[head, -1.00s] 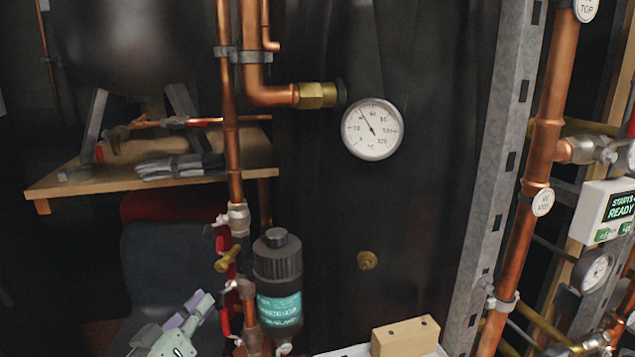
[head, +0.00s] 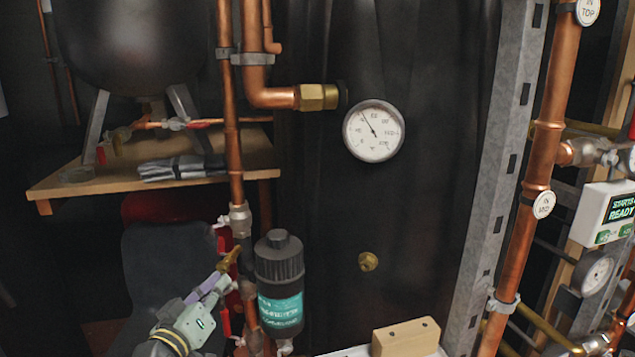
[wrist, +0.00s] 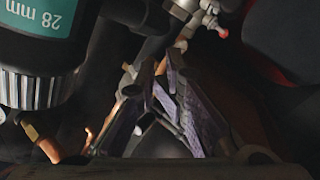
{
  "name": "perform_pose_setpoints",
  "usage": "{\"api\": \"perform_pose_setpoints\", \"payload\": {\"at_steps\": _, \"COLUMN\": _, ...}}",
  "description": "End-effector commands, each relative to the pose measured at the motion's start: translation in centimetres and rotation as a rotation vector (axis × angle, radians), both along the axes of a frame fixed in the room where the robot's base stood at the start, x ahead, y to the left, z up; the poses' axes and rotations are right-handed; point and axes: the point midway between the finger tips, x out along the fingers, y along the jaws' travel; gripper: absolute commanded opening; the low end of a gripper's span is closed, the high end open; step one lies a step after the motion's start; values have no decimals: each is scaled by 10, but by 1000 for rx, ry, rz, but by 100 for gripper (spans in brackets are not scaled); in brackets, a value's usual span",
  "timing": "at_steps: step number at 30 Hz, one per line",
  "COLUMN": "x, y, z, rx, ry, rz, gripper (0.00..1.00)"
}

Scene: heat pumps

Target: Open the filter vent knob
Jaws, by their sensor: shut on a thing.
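The black filter canister (head: 279,270), with a ribbed cap and a teal label, stands upright beside the copper pipe. A brass knob (head: 230,258) sticks out to the left of the pipework next to the canister. My gripper (head: 222,278) reaches up from the lower left to this knob, its fingers shut on it at their tips. In the wrist view the purple-padded fingers (wrist: 163,88) close in together at a metal fitting; the grip itself is dark and partly hidden. The canister (wrist: 38,55) shows there at the upper left, labelled "28 mm".
A round gauge (head: 373,131) and a brass fitting (head: 368,261) are on the dark panel to the right. Red-handled valves (head: 224,322) sit on the pipe close to my gripper. A wooden shelf (head: 90,185) is at the left.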

Motion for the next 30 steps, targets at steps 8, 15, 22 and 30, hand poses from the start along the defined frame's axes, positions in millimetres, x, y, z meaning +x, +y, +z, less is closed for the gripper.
{"api": "perform_pose_setpoints", "payload": {"at_steps": 8, "x": 2, "y": -10, "z": 7, "rx": 4, "ry": -9, "rz": -25, "gripper": 0}}
{"api": "perform_pose_setpoints", "payload": {"at_steps": 15, "x": 2, "y": -10, "z": 9, "rx": 5, "ry": -10, "rz": -25, "gripper": 0}}
{"api": "perform_pose_setpoints", "payload": {"at_steps": 22, "x": 2, "y": -12, "z": 10, "rx": 6, "ry": -11, "rz": -24, "gripper": 0}}
{"api": "perform_pose_setpoints", "payload": {"at_steps": 30, "x": 0, "y": -17, "z": 13, "rx": 5, "ry": -10, "rz": -24, "gripper": 0}}
